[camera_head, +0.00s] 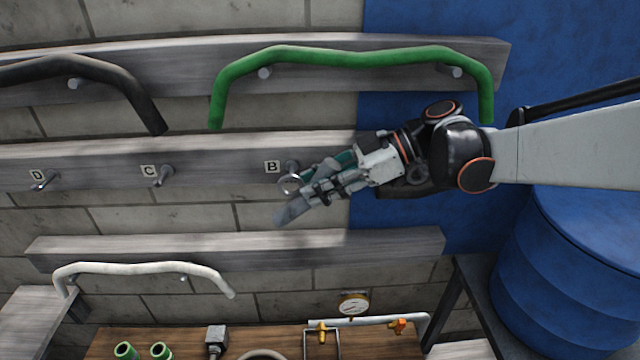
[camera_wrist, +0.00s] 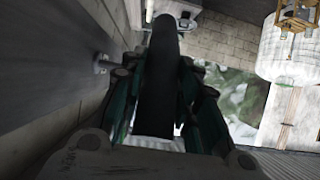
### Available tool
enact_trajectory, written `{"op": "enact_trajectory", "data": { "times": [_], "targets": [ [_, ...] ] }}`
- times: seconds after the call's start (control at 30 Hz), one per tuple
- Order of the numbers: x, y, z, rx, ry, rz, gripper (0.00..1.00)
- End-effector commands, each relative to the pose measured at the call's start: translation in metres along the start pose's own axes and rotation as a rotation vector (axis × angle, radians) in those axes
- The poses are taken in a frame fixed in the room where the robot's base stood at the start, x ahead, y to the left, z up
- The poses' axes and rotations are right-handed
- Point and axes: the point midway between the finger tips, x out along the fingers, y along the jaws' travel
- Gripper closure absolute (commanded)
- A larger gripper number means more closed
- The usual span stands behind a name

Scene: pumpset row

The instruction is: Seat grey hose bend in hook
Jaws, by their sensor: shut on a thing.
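My gripper (camera_head: 318,187) is shut on the grey hose bend (camera_head: 290,213), whose grey end sticks out below the jaws, just in front of the middle rail. In the wrist view the hose (camera_wrist: 160,75) shows as a dark length running away between the two fingers (camera_wrist: 160,105). Most of the bend is hidden by my gripper. The hook at label B (camera_head: 291,166) is right beside my fingers, partly covered by them. Whether the hose touches it, I cannot tell. The hooks at C (camera_head: 161,175) and D (camera_head: 43,181) are bare.
A green hose (camera_head: 360,57) hangs on the upper rail above my gripper, with a black hose (camera_head: 100,68) to its left. A white hose (camera_head: 150,267) hangs on the lower rail. A blue drum (camera_head: 575,265) stands at right. A bench with pipe fittings (camera_head: 355,322) is below.

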Motion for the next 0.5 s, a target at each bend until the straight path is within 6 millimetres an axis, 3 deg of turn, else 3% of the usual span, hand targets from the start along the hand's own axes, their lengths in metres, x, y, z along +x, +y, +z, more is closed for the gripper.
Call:
{"op": "enact_trajectory", "data": {
  "times": [0.5],
  "targets": [
    [0.0000, 0.0061, 0.0002, 0.000, 0.000, 0.000, 1.00]
  ]
}}
